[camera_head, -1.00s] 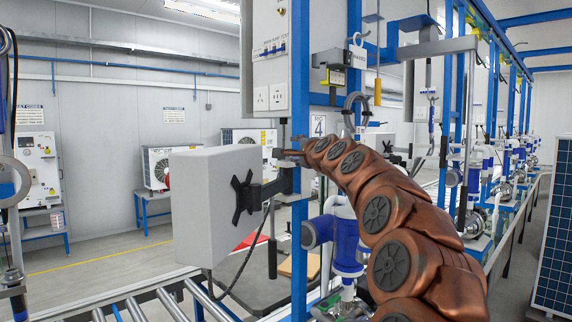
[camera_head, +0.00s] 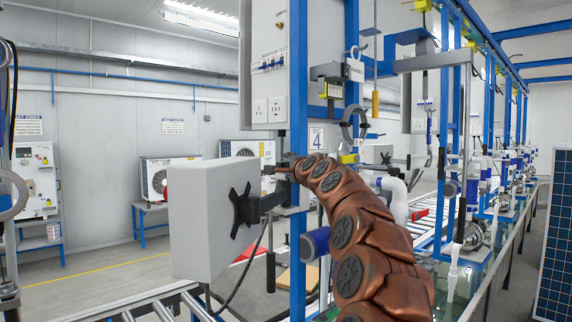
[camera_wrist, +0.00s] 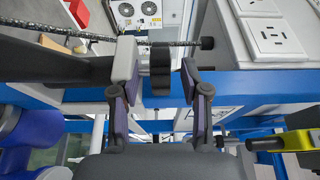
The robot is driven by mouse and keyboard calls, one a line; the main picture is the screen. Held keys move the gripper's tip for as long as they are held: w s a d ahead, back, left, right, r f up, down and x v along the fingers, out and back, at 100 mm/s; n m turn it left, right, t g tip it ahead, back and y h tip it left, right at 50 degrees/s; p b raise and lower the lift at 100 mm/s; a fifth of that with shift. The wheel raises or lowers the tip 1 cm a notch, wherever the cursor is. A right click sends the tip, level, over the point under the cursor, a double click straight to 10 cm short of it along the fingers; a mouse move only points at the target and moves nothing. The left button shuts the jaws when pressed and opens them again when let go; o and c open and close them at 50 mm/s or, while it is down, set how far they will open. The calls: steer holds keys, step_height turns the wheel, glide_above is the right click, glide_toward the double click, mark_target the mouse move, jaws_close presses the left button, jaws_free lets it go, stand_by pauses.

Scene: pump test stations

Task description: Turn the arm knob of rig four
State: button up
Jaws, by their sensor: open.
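The sign with a 4 (camera_head: 316,136) marks rig four, behind the blue post. A black support arm (camera_head: 268,203) on this post carries a pale grey box (camera_head: 205,218). The fingers are open, one on each side; a gap shows on the right, and contact on the left is unclear. In the head view my gripper (camera_head: 280,169) is small at the post, and the knob cannot be made out.
The blue post (camera_head: 298,225) stands close beside my gripper. A white socket panel (camera_wrist: 272,36) is near at the upper right of the wrist view. Roller conveyors (camera_head: 165,306) run below. A blue-flanged pipe (camera_head: 315,243) lies under my arm.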

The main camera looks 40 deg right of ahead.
steer(key=shift+p+x, duration=0.3)
steer(key=shift+x, duration=0.85)
steer(key=shift+c, duration=0.4)
jaws_close()
